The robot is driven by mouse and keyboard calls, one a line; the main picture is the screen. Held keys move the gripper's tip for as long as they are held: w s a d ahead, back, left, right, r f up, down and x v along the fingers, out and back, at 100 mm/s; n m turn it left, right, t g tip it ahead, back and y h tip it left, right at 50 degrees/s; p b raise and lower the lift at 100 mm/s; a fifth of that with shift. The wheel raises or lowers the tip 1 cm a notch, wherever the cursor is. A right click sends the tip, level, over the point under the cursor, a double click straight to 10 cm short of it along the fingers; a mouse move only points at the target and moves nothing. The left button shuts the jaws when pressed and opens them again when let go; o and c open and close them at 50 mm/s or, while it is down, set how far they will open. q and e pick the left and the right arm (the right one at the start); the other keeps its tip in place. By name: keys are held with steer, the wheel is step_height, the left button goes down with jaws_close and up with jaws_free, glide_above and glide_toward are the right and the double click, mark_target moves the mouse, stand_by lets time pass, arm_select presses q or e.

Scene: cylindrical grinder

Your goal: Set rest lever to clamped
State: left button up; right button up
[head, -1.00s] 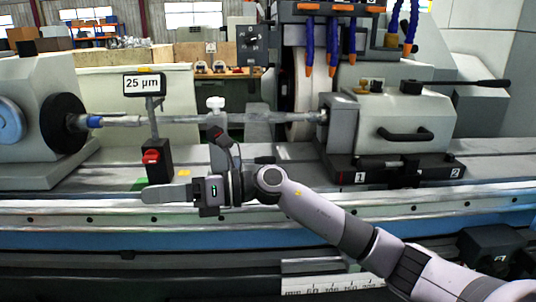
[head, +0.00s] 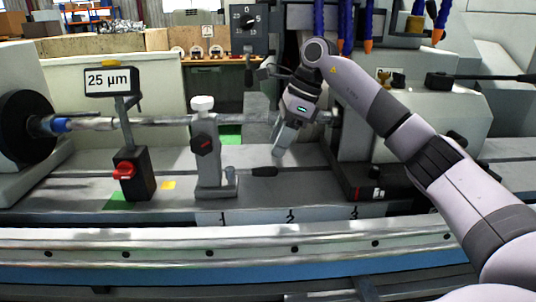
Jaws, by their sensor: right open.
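The grey steady rest (head: 208,165) stands upright on the machine bed under the long bar (head: 165,121). It has a white top knob (head: 202,104) and a dark knob with a red mark (head: 203,144) on its front. The rest lever (head: 263,172), with a black handle, sticks out to the right from the foot of the rest, lying roughly level. My right gripper (head: 281,147) is open and empty. It points down, right of the rest and above the lever's handle in the picture, apart from it. My left gripper is out of view.
A "25 µm" gauge sign (head: 112,81) stands on a black base with a red switch (head: 124,172), left of the rest. The tailstock (head: 440,121) is at right, partly behind my arm. The bed (head: 280,185) is clear in front of the lever.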

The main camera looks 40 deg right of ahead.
mark_target(253, 172)
steer(key=x, duration=0.6)
steer(key=shift+w+f, duration=0.2)
steer(key=shift+f, duration=0.25)
steer(key=shift+c, duration=0.3)
jaws_close()
